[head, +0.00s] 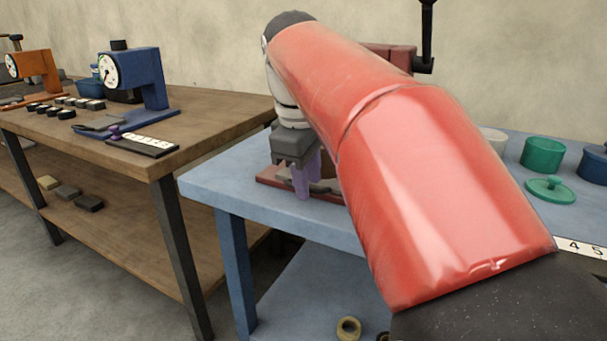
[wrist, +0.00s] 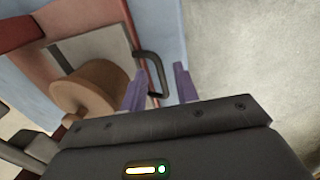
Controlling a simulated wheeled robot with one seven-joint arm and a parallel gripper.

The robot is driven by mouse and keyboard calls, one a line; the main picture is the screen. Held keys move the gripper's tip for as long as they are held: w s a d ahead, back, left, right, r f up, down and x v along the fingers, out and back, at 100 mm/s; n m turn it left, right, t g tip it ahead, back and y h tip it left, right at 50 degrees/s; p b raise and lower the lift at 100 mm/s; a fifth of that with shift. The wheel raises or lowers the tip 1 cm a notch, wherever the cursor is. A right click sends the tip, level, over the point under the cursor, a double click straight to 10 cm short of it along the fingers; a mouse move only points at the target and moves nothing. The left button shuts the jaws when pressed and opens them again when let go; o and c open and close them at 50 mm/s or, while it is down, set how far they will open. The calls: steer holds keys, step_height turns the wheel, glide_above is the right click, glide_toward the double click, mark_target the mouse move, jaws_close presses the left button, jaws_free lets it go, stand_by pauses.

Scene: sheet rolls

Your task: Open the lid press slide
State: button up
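The lid press (head: 388,55) is red and stands on the blue table, mostly hidden behind my arm in the head view. Its slide (wrist: 98,48) shows in the wrist view as a pale plate with a dark edge and a black bar handle (wrist: 163,73). A brown round block (wrist: 92,86) is over the plate. My gripper (head: 306,180) has purple fingers and is at the press's near left end. In the wrist view my gripper (wrist: 160,80) is open, with the handle between its fingers and closer to the left one. Contact cannot be told.
The blue table (head: 225,183) also bears a green pot (head: 542,153), a green lid (head: 550,190) and a blue pot (head: 594,163) at right. A wooden bench (head: 210,120) with a blue gauge press (head: 140,75) stands at left. A gap separates the tables.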

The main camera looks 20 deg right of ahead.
step_height(320, 180, up, 8)
steer(key=s+a+p, duration=0.1)
steer(key=p, duration=0.1)
steer(key=shift+f, duration=0.2)
steer(key=shift+a, duration=0.15)
stand_by(0.5)
steer(key=s+a+f+m+t, duration=0.1)
steer(key=s+f, duration=0.3)
steer(key=f, duration=0.4)
steer(key=s+a+f+m+t+y, duration=0.1)
steer(key=s+a+f+m, duration=0.1)
steer(key=f, duration=0.5)
steer(key=s+a+f+m+t, duration=0.2)
steer(key=s+f+m, duration=0.2)
steer(key=f, duration=0.4)
steer(key=shift+s+a+f+m+y, duration=0.3)
steer(key=shift+s+f+y, duration=0.1)
steer(key=shift+s, duration=0.45)
